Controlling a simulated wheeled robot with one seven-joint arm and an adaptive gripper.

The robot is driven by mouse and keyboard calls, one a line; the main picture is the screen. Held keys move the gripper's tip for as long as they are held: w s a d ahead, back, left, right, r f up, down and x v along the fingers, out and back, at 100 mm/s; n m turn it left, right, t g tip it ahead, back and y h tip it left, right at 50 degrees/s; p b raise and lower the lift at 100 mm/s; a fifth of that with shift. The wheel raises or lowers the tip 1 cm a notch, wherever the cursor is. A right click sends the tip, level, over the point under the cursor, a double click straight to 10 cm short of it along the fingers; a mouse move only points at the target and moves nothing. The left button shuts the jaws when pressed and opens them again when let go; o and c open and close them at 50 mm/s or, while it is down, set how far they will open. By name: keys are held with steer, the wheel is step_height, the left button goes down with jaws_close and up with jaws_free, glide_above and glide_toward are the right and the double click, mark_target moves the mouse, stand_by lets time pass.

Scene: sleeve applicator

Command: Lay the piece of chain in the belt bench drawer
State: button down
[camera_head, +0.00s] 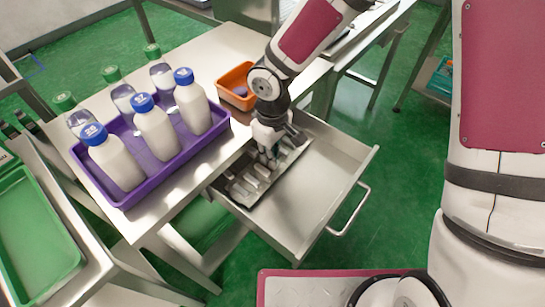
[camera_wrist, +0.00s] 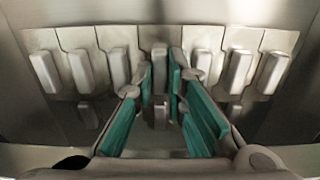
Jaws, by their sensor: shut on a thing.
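The bench drawer (camera_head: 318,178) is pulled open, a grey metal tray with a bar handle at its front. The piece of chain (camera_head: 248,183) is at the drawer's inner left part, dark plates with pale raised blocks. In the wrist view the chain (camera_wrist: 85,72) spans nearly the whole width as a row of pale blocks on plates. My gripper (camera_head: 268,158) points down over the drawer. Its teal fingers (camera_wrist: 161,78) are shut on a middle block of the chain. I cannot tell whether the chain rests on the drawer floor; my gripper hides part of it.
A purple tray (camera_head: 205,146) with white, blue-capped bottles (camera_head: 158,134) stands on the bench left of the drawer. An orange bin (camera_head: 228,84) stands behind my gripper's left side. A green tray (camera_head: 35,232) is at far left. The drawer's front half is bare.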

steer(key=shift+d+f, duration=0.1)
steer(key=shift+f, duration=0.5)
steer(key=c, duration=1.6)
jaws_free()
steer(key=shift+c, duration=0.2)
steer(key=shift+r, duration=0.1)
step_height(320, 180, up, 12)
steer(key=p, duration=0.2)
